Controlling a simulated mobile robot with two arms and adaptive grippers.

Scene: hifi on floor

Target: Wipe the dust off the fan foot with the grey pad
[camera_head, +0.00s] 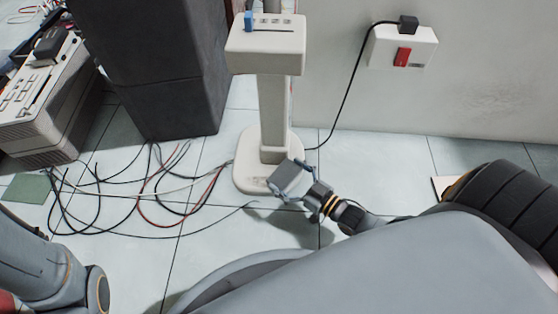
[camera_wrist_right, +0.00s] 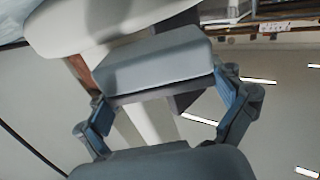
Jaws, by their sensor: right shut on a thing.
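The white fan foot (camera_head: 248,166) stands on the tiled floor under the fan's white column (camera_head: 273,110). My right gripper (camera_head: 292,180) is shut on the grey pad (camera_head: 287,176) and holds it over the front right part of the foot. I cannot tell whether the pad touches the foot. In the right wrist view the grey pad (camera_wrist_right: 150,62) sits between the two fingers of the right gripper (camera_wrist_right: 165,105), and part of a white rounded body shows behind it. No dust can be made out. Of my left arm only links show, and its gripper is out of view.
Loose black, red and white cables (camera_head: 140,195) lie left of the foot. A dark tall speaker (camera_head: 155,70) stands behind them. A white wall socket (camera_head: 402,47) with a black plug and cord is at the right. A green square (camera_head: 28,188) lies at far left.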

